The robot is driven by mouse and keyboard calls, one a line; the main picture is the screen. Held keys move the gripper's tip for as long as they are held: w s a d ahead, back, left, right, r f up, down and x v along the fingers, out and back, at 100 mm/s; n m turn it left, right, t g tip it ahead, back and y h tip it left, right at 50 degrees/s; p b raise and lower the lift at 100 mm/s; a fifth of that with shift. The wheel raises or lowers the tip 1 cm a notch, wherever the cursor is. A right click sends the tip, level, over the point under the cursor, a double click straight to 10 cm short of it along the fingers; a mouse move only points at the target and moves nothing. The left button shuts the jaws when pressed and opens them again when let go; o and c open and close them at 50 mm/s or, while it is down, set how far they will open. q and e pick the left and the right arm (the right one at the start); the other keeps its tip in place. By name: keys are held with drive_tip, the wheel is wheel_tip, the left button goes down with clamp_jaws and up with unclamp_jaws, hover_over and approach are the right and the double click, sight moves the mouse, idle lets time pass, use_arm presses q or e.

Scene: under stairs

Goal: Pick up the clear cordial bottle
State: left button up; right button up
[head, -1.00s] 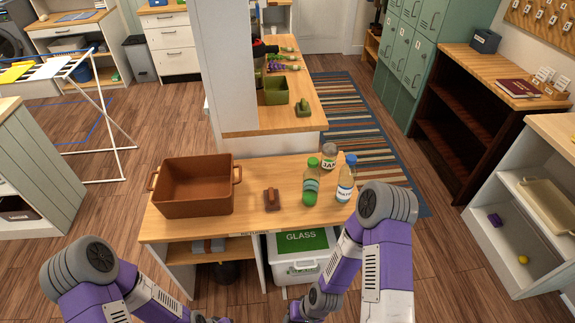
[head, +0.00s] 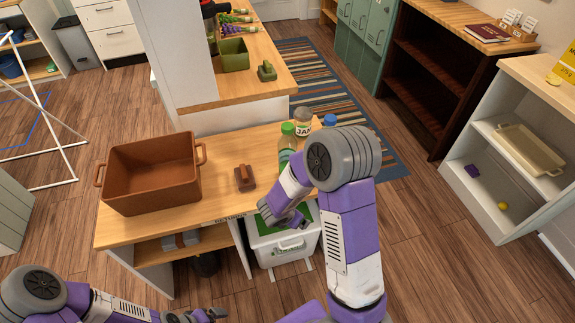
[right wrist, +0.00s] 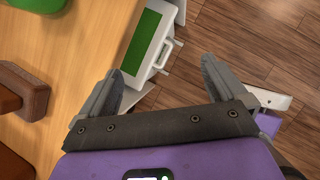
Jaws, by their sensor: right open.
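A bottle with a green cap (head: 287,143) stands upright on the wooden counter (head: 225,205), partly hidden by my right arm. Beside it, a second bottle shows only its blue cap (head: 329,120) above my arm. Which one is the cordial bottle I cannot tell from the labels. My right gripper (head: 283,217) is over the counter's front edge, nearer than the bottles and apart from them. In the right wrist view my right gripper (right wrist: 163,82) is open and empty. My left gripper (head: 203,314) is low at the bottom; its jaws are unclear.
A jam jar (head: 303,122) stands behind the green-capped bottle. A brown wooden block with a handle (head: 245,178) and a brown crate (head: 150,190) sit to the left. A white bin with a green top (head: 285,250) stands under the counter's front edge.

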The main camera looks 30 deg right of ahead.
sight(286, 134)
drive_tip(key=w+d+r+n+t+h, duration=0.1)
drive_tip(key=w+r, duration=0.1)
drive_tip(key=w+d+r+n+t+b, duration=0.1)
drive_tip(key=w+r, duration=0.1)
drive_tip(key=w, duration=0.1)
drive_tip(key=w+d+r+n+t+h, duration=0.1)
drive_tip(key=w+r+t, duration=0.1)
drive_tip(key=shift+w+n+h+b, duration=0.2)
drive_tip(key=shift+n+h+b, duration=0.1)
drive_tip(key=shift+b, duration=0.05)
drive_tip(key=w+r+t, duration=0.1)
drive_tip(key=w+r+n+t, duration=0.1)
drive_tip(key=r, duration=0.1)
drive_tip(key=w+d+r+n+t+h+b, duration=0.1)
drive_tip(key=w+r, duration=0.1)
drive_tip(key=shift+r, duration=0.2)
drive_tip(key=b+x, duration=0.1)
drive_tip(key=x, duration=0.6)
drive_tip(key=shift+w+a+b, duration=0.15)
drive_tip(key=shift+w+b, duration=0.15)
drive_tip(key=shift+b, duration=0.1)
drive_tip(key=c, duration=1.2)
use_arm(q)
drive_tip(key=f+p, duration=0.1)
drive_tip(key=p, duration=0.2)
drive_tip(key=shift+f+p, duration=0.35)
use_arm(e)
wheel_tip(286, 134, up, 10)
drive_tip(key=shift+r, duration=0.1)
